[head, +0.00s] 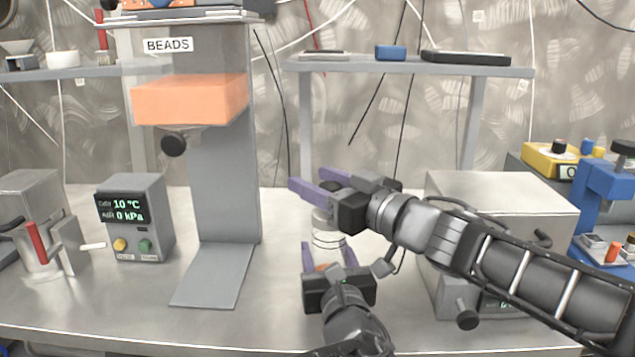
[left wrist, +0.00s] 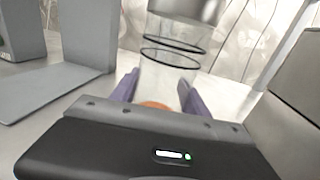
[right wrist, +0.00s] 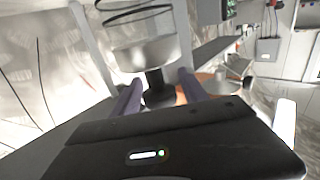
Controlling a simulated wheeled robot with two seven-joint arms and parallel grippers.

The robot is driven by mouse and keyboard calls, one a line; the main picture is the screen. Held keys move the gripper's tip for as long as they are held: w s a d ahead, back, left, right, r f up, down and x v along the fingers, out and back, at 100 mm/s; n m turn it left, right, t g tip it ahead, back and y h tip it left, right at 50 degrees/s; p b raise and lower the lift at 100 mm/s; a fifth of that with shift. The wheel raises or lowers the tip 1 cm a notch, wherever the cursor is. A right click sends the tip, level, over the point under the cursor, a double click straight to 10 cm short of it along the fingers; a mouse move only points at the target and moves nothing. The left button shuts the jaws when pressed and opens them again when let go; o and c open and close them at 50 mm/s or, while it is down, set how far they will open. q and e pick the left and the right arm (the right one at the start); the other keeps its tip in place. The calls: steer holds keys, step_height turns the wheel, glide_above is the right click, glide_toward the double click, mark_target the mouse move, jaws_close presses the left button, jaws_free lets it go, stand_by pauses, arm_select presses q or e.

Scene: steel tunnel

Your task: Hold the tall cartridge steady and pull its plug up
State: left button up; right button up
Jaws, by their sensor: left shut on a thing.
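The tall cartridge (head: 328,240) stands upright on the bench, clear with dark rings and something orange low inside; it also shows in the left wrist view (left wrist: 165,78). My left gripper (head: 328,252) is shut on its lower part, one purple finger on each side. The plug, a pale metal cylinder (right wrist: 148,52) with a dark knob (right wrist: 156,88), sits at the cartridge's top. My right gripper (head: 318,186) is at the knob, its purple fingers open on either side with gaps showing. In the head view the right gripper hides part of the plug.
A bead dispenser (head: 222,190) and a readout box (head: 135,218) stand to the left. A large steel box (head: 500,200) is close on the right, behind my right arm. A shelf (head: 410,68) spans the back. The bench front is clear at left.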

steer(key=shift+s, duration=0.1)
steer(key=v, duration=1.2)
arm_select(q)
steer(key=o, duration=1.6)
steer(key=shift+s, duration=0.1)
steer(key=s, duration=0.4)
steer(key=s+d, duration=0.1)
steer(key=s, duration=0.2)
steer(key=s+d, duration=0.1)
steer(key=s, duration=0.3)
steer(key=shift+s+d, duration=0.2)
steer(key=shift+s, duration=0.1)
